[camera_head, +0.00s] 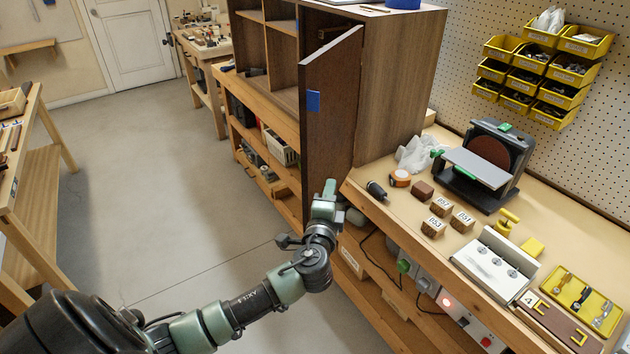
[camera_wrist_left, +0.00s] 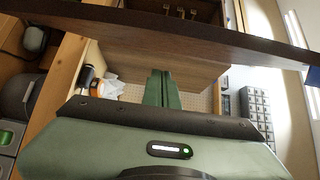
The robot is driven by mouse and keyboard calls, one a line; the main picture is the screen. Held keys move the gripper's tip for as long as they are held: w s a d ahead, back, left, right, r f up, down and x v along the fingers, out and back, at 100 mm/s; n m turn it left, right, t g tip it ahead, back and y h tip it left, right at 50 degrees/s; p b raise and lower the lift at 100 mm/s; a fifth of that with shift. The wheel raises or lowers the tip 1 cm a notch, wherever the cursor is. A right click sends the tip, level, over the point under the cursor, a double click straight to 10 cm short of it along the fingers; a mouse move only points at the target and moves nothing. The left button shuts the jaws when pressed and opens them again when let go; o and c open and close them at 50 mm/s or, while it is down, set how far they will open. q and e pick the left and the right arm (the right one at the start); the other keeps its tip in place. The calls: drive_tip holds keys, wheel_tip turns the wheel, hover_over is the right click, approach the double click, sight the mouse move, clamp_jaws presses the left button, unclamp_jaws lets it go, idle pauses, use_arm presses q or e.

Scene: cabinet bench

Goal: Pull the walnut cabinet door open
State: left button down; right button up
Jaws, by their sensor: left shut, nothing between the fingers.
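The walnut cabinet (camera_head: 405,75) stands on the bench. Its dark door (camera_head: 332,130) is swung open and juts out over the bench's front edge, with a blue patch (camera_head: 313,101) on its face. The open shelves show to the left of it. My left gripper (camera_head: 328,188) is just beside the door's lower part, near the bench edge. Its fingers are shut and empty. In the left wrist view the closed fingers (camera_wrist_left: 160,88) point toward the door (camera_wrist_left: 190,32), which crosses the top as a dark board. I cannot tell whether they touch. My right gripper is not in view.
Yellow bins (camera_head: 545,65) hang on the pegboard. The floor (camera_head: 200,190) left of the bench is clear.

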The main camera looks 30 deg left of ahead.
sight(315, 186)
use_arm(q)
drive_tip(key=a, duration=0.1)
drive_tip(key=a+p, duration=0.1)
drive_tip(key=a, duration=0.2)
drive_tip(key=shift+s, duration=0.35)
drive_tip(key=shift+d, duration=0.1)
